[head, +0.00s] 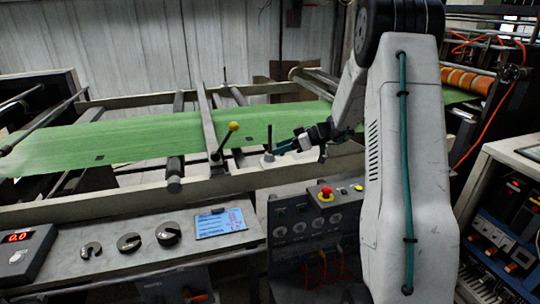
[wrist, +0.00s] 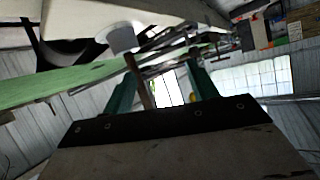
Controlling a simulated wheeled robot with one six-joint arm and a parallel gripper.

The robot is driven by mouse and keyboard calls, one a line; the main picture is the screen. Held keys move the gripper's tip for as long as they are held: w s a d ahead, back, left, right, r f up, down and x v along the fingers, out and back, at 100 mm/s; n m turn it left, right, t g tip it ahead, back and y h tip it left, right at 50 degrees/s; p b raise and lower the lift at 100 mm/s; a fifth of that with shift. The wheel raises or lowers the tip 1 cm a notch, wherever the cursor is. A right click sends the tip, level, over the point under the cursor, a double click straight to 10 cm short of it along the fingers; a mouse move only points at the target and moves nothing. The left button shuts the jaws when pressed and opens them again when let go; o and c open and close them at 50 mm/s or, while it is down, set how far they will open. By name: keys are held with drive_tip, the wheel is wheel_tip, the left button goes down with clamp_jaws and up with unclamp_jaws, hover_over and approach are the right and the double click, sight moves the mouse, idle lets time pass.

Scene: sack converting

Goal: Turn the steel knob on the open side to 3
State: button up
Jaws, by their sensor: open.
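A small steel knob (head: 268,158) with a thin upright stem sits on the near rail of the machine, beside the green web. My gripper (head: 281,147) reaches in from the right, its teal fingers close to the stem. I cannot tell whether they touch it. In the wrist view my gripper (wrist: 163,62) has its two teal fingers spread apart, with no knob clearly between them. A grey round piece (wrist: 122,39) beyond the left finger may be the knob. No scale or number by the knob is readable.
A lever with a yellow ball (head: 233,126) stands left of the knob. The green web (head: 120,140) runs behind it. Below are a control box with a red button (head: 326,191) and a grey bench (head: 120,262) with slotted weights, a blue card and a red display.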

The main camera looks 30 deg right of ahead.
sight(270, 153)
drive_tip(key=shift+t+h, duration=0.3)
drive_tip(key=shift+t, duration=0.3)
drive_tip(key=d+f, duration=0.1)
drive_tip(key=w+d+f, duration=0.1)
drive_tip(key=d, duration=0.1)
drive_tip(key=shift+d+f, duration=0.25)
drive_tip(key=shift+f, duration=0.05)
drive_tip(key=shift+w+d+f, duration=0.15)
drive_tip(key=shift+w+f, duration=0.05)
drive_tip(key=shift+f, duration=0.05)
drive_tip(key=x, duration=0.7)
drive_tip(key=shift+w, duration=0.15)
drive_tip(key=c, duration=1)
